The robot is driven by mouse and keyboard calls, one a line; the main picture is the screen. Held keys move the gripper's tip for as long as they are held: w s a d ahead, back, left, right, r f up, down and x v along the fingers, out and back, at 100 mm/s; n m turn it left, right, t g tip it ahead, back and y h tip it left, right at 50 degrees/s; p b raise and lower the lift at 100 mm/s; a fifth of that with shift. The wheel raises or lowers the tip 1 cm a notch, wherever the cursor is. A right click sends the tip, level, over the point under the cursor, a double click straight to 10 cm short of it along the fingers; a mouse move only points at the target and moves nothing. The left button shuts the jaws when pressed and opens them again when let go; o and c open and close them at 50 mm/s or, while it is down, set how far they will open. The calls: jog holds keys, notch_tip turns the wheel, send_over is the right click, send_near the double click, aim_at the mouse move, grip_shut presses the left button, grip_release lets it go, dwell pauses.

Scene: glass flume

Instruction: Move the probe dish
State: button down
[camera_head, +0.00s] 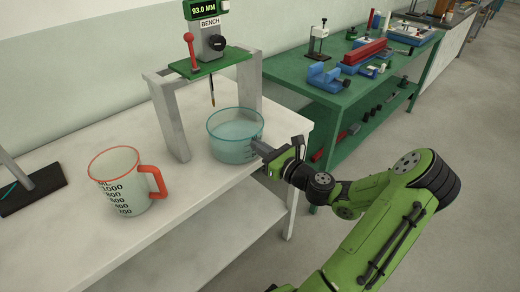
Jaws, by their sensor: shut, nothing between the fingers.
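The probe dish (229,143) is a clear, teal-rimmed round glass bowl. It stands upright on the white bench, below and slightly right of the thin probe (212,92) that hangs from the gauge stand. My gripper (259,147) is at the right side of the dish, and its fingertips overlap the dish wall in the picture. I cannot tell whether they touch it. The fingers are shut with nothing between them. The far side of the gripper is hidden.
A measuring jug (118,183) with a red handle stands at the left front of the white bench (190,200). A green bench (290,70) with tools is at the back right.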

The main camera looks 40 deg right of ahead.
jog(key=w+p, duration=0.3)
jog(key=w, duration=0.1)
jog(key=w+p, duration=0.4)
jog(key=w, duration=0.1)
jog(key=shift+w+a+r, duration=0.1)
jog(key=shift+a+r, duration=0.05)
jog(key=shift+a, duration=0.05)
jog(key=shift+w, duration=0.15)
jog(key=shift+f, duration=0.2)
